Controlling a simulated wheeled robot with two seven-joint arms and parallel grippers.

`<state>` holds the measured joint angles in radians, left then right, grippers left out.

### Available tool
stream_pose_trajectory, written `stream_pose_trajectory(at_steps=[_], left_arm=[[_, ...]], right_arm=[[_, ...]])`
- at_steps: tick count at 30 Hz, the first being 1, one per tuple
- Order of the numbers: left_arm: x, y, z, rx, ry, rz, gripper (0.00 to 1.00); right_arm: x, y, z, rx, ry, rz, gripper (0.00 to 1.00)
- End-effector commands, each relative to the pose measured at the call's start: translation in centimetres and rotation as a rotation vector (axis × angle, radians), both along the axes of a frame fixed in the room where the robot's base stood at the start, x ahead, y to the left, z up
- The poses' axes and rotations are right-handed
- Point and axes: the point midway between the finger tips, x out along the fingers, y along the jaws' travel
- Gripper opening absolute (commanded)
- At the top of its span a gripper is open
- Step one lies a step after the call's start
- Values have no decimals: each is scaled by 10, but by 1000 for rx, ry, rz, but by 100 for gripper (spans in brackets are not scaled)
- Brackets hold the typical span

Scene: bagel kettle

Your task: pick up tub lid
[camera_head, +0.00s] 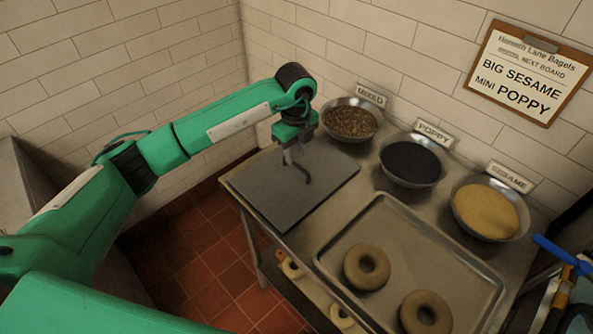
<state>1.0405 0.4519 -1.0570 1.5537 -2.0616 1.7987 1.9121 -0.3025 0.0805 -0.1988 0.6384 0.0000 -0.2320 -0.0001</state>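The tub lid appears to be the flat dark grey rectangular slab (265,199) at the left end of the metal table. A thin dark bent piece, which looks like a handle (306,176), rises near its middle. My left gripper (291,158) points down over the slab, right at this dark piece. The fingers are small and overlap the handle in the picture, so I cannot tell whether they are open or shut on it. The slab appears to lie flat. My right gripper is not in view.
Bowls of mixed seeds (350,122), poppy (411,162) and sesame (486,211) line the back of the table. A metal tray (411,255) holds two bagels (367,267). A blue-handled fitting (562,257) is at the right edge. More rings show on a lower shelf.

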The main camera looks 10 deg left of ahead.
Motion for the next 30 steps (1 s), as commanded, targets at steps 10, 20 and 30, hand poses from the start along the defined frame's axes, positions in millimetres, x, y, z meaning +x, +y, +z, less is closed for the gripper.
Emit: stream_pose_trajectory(at_steps=[10,20,30], left_arm=[[2,-1,-34,-1,3,0,28],[3,-2,-60,-2,-1,-1,28],[3,-1,-59,-2,-1,-1,0]], right_arm=[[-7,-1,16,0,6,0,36],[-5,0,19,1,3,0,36],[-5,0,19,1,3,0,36]])
